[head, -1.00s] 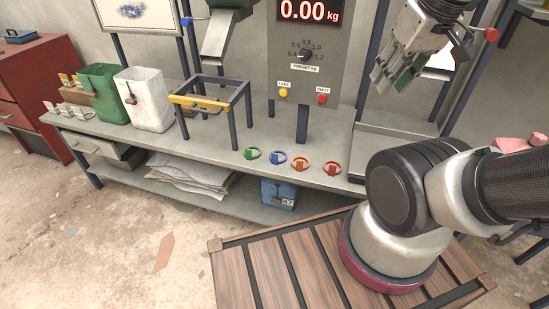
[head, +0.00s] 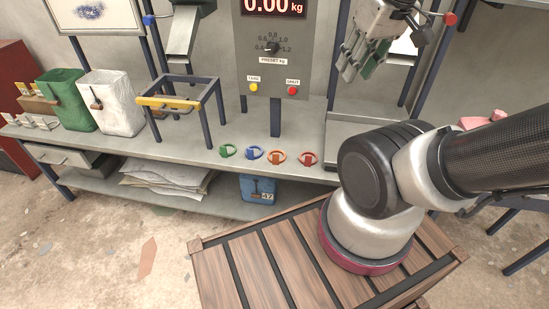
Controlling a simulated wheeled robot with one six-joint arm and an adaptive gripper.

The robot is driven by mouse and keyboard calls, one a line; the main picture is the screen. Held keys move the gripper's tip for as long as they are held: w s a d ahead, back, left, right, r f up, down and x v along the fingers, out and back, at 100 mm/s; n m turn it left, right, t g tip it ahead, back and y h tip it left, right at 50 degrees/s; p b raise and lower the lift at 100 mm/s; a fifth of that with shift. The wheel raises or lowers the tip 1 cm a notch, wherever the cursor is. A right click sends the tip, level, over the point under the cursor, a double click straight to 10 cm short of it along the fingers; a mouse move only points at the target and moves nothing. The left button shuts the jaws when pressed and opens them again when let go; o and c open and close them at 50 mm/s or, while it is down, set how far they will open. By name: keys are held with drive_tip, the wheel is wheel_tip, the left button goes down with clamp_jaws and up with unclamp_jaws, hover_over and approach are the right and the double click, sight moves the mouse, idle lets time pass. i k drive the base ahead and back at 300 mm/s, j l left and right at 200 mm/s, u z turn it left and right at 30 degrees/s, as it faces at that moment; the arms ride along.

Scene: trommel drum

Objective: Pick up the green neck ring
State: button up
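The green neck ring (head: 227,150) lies on the front part of the grey bench, leftmost in a row of rings. A blue ring (head: 252,153), an orange ring (head: 276,157) and a red ring (head: 307,158) lie to its right. My gripper (head: 358,66) is up at the top right, well above and to the right of the green ring. Its fingers point down and appear apart, with nothing seen between them.
The bench (head: 180,150) holds a green bag (head: 65,98), a white bag (head: 112,100), a yellow-barred stand (head: 170,103) and a scale panel (head: 277,65). A blue bag (head: 258,188) and papers (head: 165,176) are on the lower shelf. Bench space around the rings is clear.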

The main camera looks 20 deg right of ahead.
sight(222, 150)
drive_tip(key=z, duration=2.1)
drive_tip(key=u, duration=2.25)
drive_tip(key=i+j+z, duration=0.1)
drive_tip(key=i+j, duration=0.15)
drive_tip(key=i, duration=0.15)
